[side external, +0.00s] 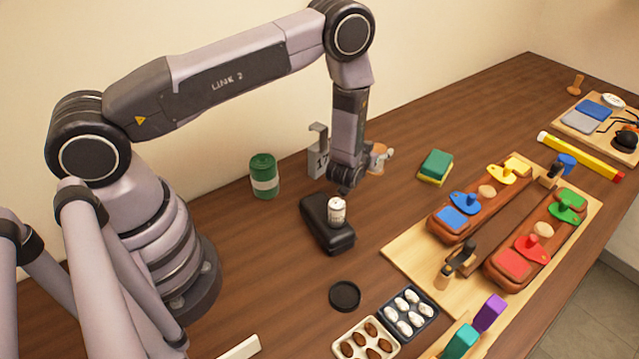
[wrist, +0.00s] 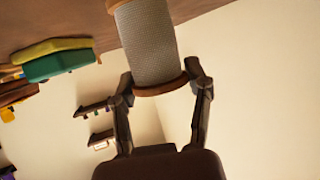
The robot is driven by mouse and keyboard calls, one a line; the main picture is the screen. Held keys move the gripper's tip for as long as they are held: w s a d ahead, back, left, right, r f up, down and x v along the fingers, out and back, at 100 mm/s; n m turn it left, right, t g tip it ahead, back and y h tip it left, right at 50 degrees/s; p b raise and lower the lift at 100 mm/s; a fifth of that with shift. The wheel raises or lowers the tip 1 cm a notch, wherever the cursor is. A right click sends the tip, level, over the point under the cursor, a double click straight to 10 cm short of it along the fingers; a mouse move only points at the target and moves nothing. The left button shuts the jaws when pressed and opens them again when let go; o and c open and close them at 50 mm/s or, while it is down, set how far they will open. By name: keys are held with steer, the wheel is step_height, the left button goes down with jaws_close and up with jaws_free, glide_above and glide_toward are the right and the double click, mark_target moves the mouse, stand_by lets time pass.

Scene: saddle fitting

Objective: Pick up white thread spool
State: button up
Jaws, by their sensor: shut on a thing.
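In the wrist view, the white thread spool (wrist: 150,42) has a pale grey-white woven wrap and brown end rims. One brown rim sits between the fingertips of my gripper (wrist: 161,83), which is shut on it. The spool runs on past the fingertips to the top of the picture, where its other end is partly cut off. In the side view, my wrist hangs low over the table behind the black case, and the fingers are mostly hidden. A small tan and white thing (side external: 379,158) shows just right of my wrist; I cannot tell if it is the spool.
A black case (side external: 322,238) carries a small white can (side external: 337,210). A green can (side external: 264,176) and a grey stand (side external: 318,160) are near the wall.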

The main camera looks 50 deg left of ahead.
steer(key=shift+c, duration=0.7)
steer(key=shift+r, duration=0.1)
